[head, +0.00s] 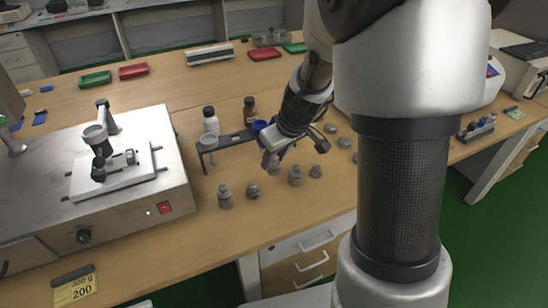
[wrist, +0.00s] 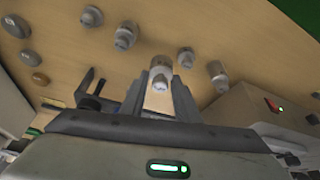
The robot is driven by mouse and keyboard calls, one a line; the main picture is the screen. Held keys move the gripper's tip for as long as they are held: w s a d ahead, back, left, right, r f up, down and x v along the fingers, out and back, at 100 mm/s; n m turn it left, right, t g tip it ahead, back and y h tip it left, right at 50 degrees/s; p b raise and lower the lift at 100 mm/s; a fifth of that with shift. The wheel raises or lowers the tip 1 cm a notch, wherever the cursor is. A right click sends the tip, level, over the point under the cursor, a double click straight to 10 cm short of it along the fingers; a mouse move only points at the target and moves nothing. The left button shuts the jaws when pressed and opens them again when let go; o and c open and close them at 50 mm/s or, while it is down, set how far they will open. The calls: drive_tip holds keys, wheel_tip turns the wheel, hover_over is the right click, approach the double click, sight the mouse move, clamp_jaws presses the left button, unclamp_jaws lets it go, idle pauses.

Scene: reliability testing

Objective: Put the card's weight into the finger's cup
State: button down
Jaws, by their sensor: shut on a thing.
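My gripper (head: 271,160) is over the table beside the dark rack. In the wrist view its fingers (wrist: 160,92) are shut on a small grey metal weight (wrist: 160,72). No marking on the held weight can be read. A yellow card (head: 76,288) at the front left shows "200", with "300 g" above it. A grey cup (head: 95,133) stands on top of the dark finger (head: 102,153) on the metal test machine (head: 150,190), well left of my gripper. Its inside is too small to make out.
Several weights stand on the table: two left of my gripper (head: 225,197) (head: 253,190) and two right (head: 296,176) (head: 316,171). Flat grey discs (head: 345,143) lie farther right. The rack (head: 238,138), a white bottle (head: 210,120) and a brown bottle (head: 249,110) stand behind.

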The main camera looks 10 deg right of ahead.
sight(274, 171)
drive_tip(key=shift+f+b, duration=2.6)
drive_tip(key=shift+b, duration=0.1)
drive_tip(key=shift+r, duration=0.15)
